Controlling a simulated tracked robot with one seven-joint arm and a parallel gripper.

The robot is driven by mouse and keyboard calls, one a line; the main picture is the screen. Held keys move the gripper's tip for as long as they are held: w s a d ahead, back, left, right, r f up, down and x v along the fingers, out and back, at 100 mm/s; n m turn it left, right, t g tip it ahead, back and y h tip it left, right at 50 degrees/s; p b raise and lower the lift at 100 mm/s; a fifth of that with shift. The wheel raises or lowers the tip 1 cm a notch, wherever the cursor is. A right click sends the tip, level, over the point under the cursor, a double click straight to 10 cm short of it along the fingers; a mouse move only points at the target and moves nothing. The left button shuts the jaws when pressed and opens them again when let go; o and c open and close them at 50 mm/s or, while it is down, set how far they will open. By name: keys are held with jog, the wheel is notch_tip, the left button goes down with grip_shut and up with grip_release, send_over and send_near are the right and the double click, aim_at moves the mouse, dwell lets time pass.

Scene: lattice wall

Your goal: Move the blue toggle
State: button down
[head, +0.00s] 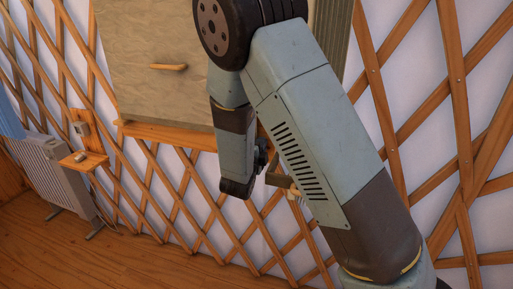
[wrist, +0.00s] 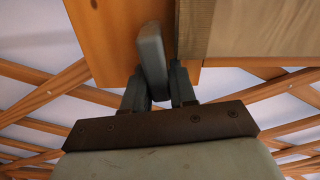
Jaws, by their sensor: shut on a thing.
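In the wrist view my gripper (wrist: 158,88) has its two dark fingers closed around the lower end of a grey-blue upright piece (wrist: 150,48). This piece looks like the blue toggle, though its colour is dull. It stands in front of an orange wooden board (wrist: 100,35), and its mount is hidden. In the head view my gripper (head: 262,156) is below the right part of the wooden cabinet, mostly behind my arm. I cannot make out the toggle there.
The grey-brown cabinet (head: 150,80) has a wooden handle (head: 168,67) and an orange ledge (head: 170,135) under it. The lattice wall (head: 175,185) runs behind. A small wooden shelf (head: 84,160) and a white heater (head: 50,170) are at left. The wooden floor (head: 110,260) is clear.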

jog(key=shift+m, duration=0.8)
jog(key=c, duration=1)
grip_release()
jog(key=shift+s, duration=0.1)
jog(key=v, duration=1.3)
jog(key=shift+s, duration=0.3)
jog(key=shift+a, duration=0.1)
